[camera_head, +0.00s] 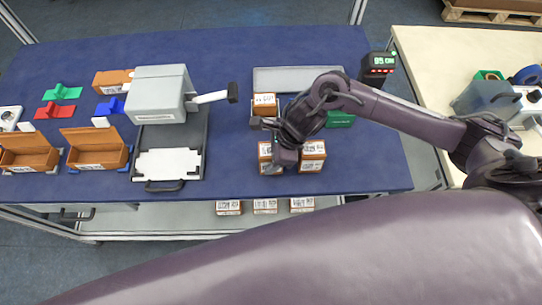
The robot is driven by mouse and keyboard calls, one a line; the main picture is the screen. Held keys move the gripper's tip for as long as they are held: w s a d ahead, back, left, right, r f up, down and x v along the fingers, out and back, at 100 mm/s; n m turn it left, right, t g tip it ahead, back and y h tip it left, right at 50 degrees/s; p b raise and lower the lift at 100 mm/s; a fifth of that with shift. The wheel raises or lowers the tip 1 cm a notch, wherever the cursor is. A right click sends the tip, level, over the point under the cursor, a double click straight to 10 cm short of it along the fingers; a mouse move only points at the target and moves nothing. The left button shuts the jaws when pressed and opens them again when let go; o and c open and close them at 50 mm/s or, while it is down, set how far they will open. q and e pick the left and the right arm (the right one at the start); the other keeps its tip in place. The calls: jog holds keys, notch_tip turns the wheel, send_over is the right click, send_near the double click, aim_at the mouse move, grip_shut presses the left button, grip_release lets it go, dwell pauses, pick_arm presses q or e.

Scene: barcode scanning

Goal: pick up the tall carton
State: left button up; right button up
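Three small brown-and-white labelled cartons stand on the right half of the blue table. One carton (264,103) is further back. One front carton (264,152) is partly hidden by my gripper. The other front carton (312,154) is just right of the gripper. I cannot tell for sure which is the tall carton. My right gripper (284,158) points down between the two front cartons, very close to both. Its fingertips are hard to make out, so I cannot tell whether it is open, shut or touching a carton. My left gripper is not in view.
A grey box-shaped machine (158,92) stands left of centre. Open brown boxes (95,149) are at the left. A grey tray (295,75) and a black display (378,62) are behind. More cartons (265,207) sit on a lower shelf. The table's right front (365,165) is clear.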

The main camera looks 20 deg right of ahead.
jog(key=c, duration=0.7)
jog(key=shift+c, duration=0.2)
jog(key=shift+w+r, duration=0.1)
jog(key=shift+r, duration=0.1)
